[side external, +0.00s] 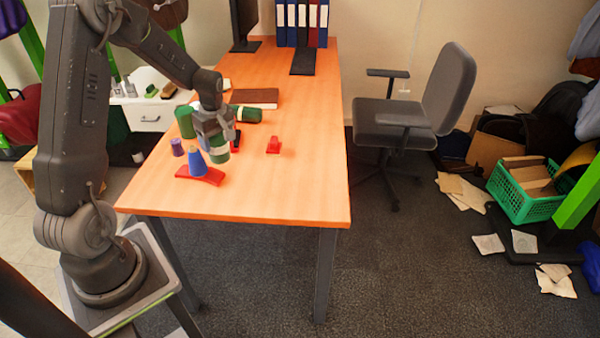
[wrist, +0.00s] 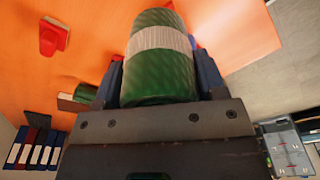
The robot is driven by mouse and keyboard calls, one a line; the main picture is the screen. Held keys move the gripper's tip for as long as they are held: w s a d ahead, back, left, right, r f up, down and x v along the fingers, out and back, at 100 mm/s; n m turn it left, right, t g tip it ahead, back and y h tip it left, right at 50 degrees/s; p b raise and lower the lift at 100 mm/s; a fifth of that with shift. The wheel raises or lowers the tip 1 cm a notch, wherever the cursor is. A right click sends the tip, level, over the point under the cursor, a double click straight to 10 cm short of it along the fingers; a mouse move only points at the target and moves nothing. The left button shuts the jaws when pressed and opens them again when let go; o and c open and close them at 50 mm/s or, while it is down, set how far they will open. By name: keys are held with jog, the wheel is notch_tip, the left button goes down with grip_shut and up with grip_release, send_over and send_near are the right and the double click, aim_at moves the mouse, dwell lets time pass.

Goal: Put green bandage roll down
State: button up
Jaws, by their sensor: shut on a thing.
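My gripper (side external: 214,138) is shut on a green bandage roll (side external: 221,149) with a pale band around its middle. The roll is upright over the orange table (side external: 290,190), just right of a blue cone; I cannot tell whether its bottom touches the table. In the wrist view the held roll (wrist: 160,55) lies between the two fingers (wrist: 160,78). Another green roll (side external: 185,122) stands to the left of my gripper. A further green roll (side external: 249,114) lies on its side behind it.
A red block (side external: 273,145) lies to the right. A brown book (side external: 254,97) lies behind. The table's front right is clear.

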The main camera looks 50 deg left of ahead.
jog(key=w+d+m+t+h, duration=0.1)
jog(key=w+d+m, duration=0.3)
jog(key=w+m, duration=0.4)
jog(key=w+d+m+t, duration=0.1)
jog(key=w+d+m, duration=0.3)
jog(key=w+m, duration=0.45)
jog(key=shift+n, duration=0.45)
jog(key=shift+w+d+f, duration=1.2)
jog(key=shift+d+f, duration=0.3)
jog(key=shift+f, duration=0.3)
jog(key=shift+w+d+f, duration=1.15)
jog(key=shift+d+f, duration=0.4)
jog(key=shift+f, duration=0.2)
jog(key=shift+w+d+f, duration=1.2)
jog(key=shift+d+f, duration=0.3)
jog(key=shift+f, duration=0.3)
jog(key=shift+f, duration=0.15)
jog(key=o, duration=0.9)
jog(key=shift+o, duration=0.2)
